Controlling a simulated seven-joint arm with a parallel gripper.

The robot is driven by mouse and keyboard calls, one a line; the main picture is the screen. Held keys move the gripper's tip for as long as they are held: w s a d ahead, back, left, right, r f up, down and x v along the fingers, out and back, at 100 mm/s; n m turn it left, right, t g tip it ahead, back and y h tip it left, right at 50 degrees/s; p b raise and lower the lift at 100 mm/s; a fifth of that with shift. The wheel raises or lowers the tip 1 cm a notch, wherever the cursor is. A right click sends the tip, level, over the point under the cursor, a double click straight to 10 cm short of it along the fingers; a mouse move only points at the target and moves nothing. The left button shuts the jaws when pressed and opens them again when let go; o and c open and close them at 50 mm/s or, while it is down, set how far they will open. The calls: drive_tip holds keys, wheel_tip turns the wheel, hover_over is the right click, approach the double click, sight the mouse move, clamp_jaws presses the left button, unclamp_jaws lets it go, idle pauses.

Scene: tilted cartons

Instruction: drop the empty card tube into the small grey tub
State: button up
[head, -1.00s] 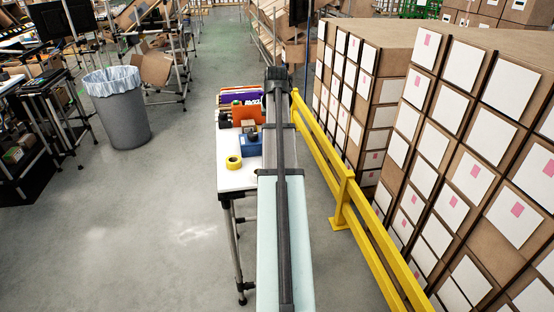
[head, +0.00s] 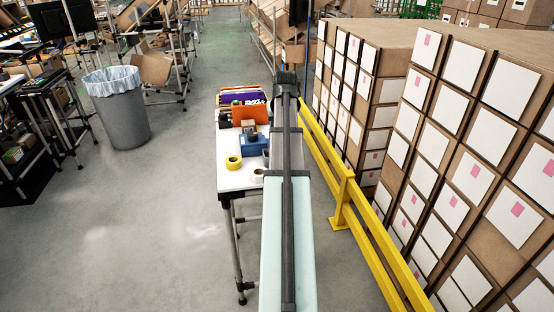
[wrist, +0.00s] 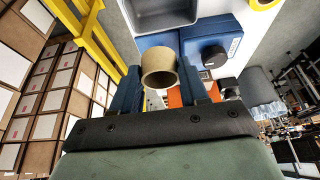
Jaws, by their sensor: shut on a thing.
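The empty card tube (wrist: 159,79), a short brown ring, is between the two blue fingers of my gripper (wrist: 160,68) in the wrist view. My gripper is shut on it and holds it with its open end towards the wrist camera. The small grey tub (wrist: 166,20) stands on the white table, at the top of the wrist view, cut off by the frame. The tube appears just below the tub's rim in the picture; its height above the table is hard to tell. In the head view my arm hides the gripper and tube.
A blue box with a black knob (wrist: 214,57) stands beside the tub. A yellow tape roll (head: 233,162) and a pale roll (head: 258,175) lie on the white table (head: 232,182). A yellow rail (head: 345,190) and stacked cartons (head: 470,150) flank the right side.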

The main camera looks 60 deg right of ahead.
wheel_tip(320, 180, down, 3)
drive_tip(key=shift+r, duration=0.1)
idle(0.3)
drive_tip(key=o, duration=1.1)
drive_tip(key=shift+r, duration=0.1)
drive_tip(key=v, duration=1.3)
drive_tip(key=shift+r, duration=0.25)
drive_tip(key=shift+s+a, duration=0.1)
